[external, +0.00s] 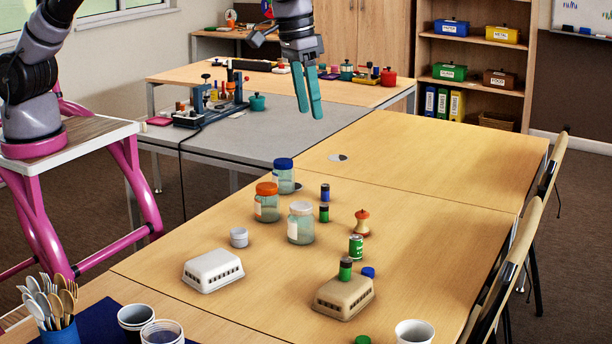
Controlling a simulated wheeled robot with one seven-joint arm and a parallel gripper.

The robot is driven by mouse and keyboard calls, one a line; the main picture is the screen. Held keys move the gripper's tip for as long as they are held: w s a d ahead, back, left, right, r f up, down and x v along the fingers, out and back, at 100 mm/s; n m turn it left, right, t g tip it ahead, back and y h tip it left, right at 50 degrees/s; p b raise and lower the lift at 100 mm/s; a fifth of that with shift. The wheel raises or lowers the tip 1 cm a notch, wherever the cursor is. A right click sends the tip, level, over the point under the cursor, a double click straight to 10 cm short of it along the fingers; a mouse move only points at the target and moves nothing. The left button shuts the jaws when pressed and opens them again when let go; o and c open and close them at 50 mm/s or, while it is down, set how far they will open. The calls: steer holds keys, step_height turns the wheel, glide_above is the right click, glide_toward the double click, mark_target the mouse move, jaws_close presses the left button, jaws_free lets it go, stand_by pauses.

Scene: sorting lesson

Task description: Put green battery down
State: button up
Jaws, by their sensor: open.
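A green and black battery (324,213) stands upright on the wooden table, just in front of a blue and black battery (325,193). Another green and black cylinder (346,268), also like a battery, stands upright at the back of the brown egg carton (343,298); I cannot tell whether it is on the carton or behind it. My gripper (309,114) hangs high at the top of the view, its teal fingers pointing down, open and with nothing between them. It is well away from both green cylinders.
Jars with orange (267,203), blue (284,177) and white (301,224) lids stand left of the batteries. An apple core (362,223), a green can (356,247) and a white carton (213,270) are nearby. The table's far right part (440,170) is mostly clear.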

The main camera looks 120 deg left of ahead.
steer(key=s+d+r+m+t, duration=0.1)
steer(key=s+d+r+m, duration=0.3)
steer(key=s+r, duration=0.6)
steer(key=s+d+r+m+t, duration=0.2)
steer(key=s+d+r+m, duration=0.1)
steer(key=s+r, duration=0.7)
steer(key=s+d+f+m, duration=0.1)
steer(key=s+m, duration=0.1)
steer(key=s, duration=0.6)
steer(key=s+d+f+m+t, duration=0.1)
steer(key=s+m, duration=0.2)
steer(key=s, duration=0.6)
steer(key=s+d+f+m+t+y, duration=0.1)
steer(key=s+m, duration=0.2)
steer(key=s, duration=0.5)
steer(key=shift+s+f, duration=0.25)
steer(key=shift+f, duration=0.1)
steer(key=shift+o, duration=0.5)
steer(key=shift+d, duration=0.1)
